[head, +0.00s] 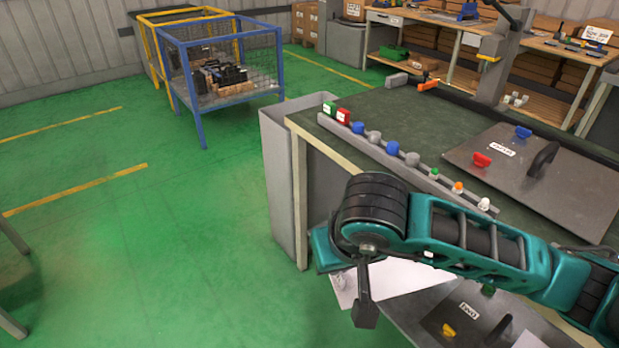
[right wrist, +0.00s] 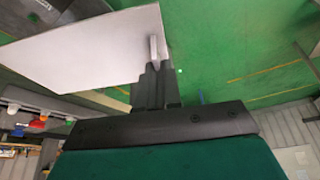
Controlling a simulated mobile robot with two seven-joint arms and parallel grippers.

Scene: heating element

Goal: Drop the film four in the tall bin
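My right gripper (head: 364,312) reaches in from the right and points down in front of the workbench. It is shut on the edge of a plain white sheet, the film (head: 405,279). In the right wrist view the closed fingers (right wrist: 155,72) pinch the film (right wrist: 85,55) near its right edge, with green floor beyond. No number shows on the film. The tall bin (head: 278,185) is a grey upright box at the bench's left end, behind and left of the gripper. The film is apart from it. The bin's inside is hidden. My left gripper is out of view.
The dark-topped bench (head: 390,112) carries a rail of coloured knobs and a grey plate (head: 575,185) with a handle. A lower plate (head: 468,322) labelled "two" lies below my arm. A blue mesh cage (head: 203,86) stands farther back.

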